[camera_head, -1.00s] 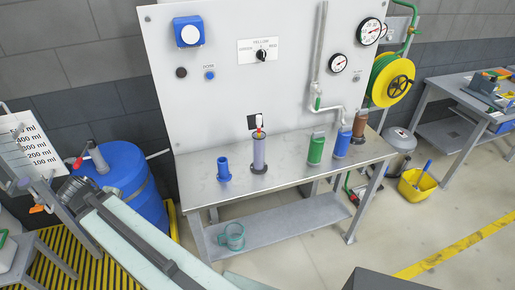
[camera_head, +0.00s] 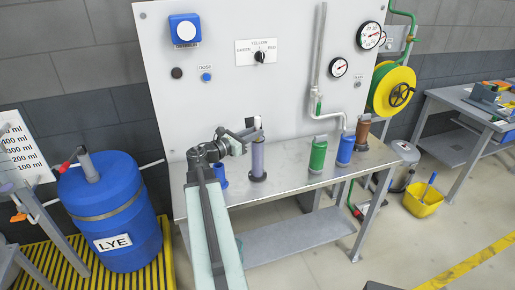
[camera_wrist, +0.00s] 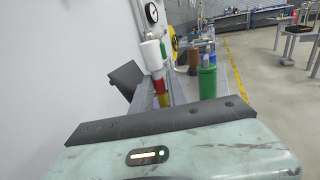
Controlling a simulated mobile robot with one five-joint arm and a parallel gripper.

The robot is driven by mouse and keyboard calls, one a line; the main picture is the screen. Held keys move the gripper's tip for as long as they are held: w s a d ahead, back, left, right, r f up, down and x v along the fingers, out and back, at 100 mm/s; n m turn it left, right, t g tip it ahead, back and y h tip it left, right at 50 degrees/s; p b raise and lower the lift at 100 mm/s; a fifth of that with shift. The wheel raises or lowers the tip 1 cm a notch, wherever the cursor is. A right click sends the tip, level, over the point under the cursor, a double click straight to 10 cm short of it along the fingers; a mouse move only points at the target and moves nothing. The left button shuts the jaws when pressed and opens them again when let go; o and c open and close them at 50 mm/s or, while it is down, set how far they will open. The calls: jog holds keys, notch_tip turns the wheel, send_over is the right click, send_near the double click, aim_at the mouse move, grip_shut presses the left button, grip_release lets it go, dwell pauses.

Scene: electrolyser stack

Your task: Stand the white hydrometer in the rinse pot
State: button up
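The white hydrometer (camera_wrist: 152,56) shows in the wrist view as a white bulb above red and yellow bands, just beyond my gripper. In the head view its pale top (camera_head: 257,122) stands upright out of a clear greyish cylinder (camera_head: 258,157) on the bench. My gripper (camera_head: 241,140) is at the left of the cylinder's top; I cannot tell whether it touches. A blue pot (camera_head: 222,179), perhaps the rinse pot, is partly hidden behind my arm.
Green (camera_head: 318,154), blue (camera_head: 345,149) and brown (camera_head: 362,133) containers stand right on the bench (camera_head: 290,181). A dark plate (camera_wrist: 125,80) is beside the hydrometer on the wall side. A pipe (camera_head: 319,60) runs down the panel. The blue lye drum (camera_head: 110,210) stands left.

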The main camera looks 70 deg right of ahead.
jog(key=x, duration=0.5)
jog(key=shift+d, duration=0.1)
grip_shut()
dwell(1.2)
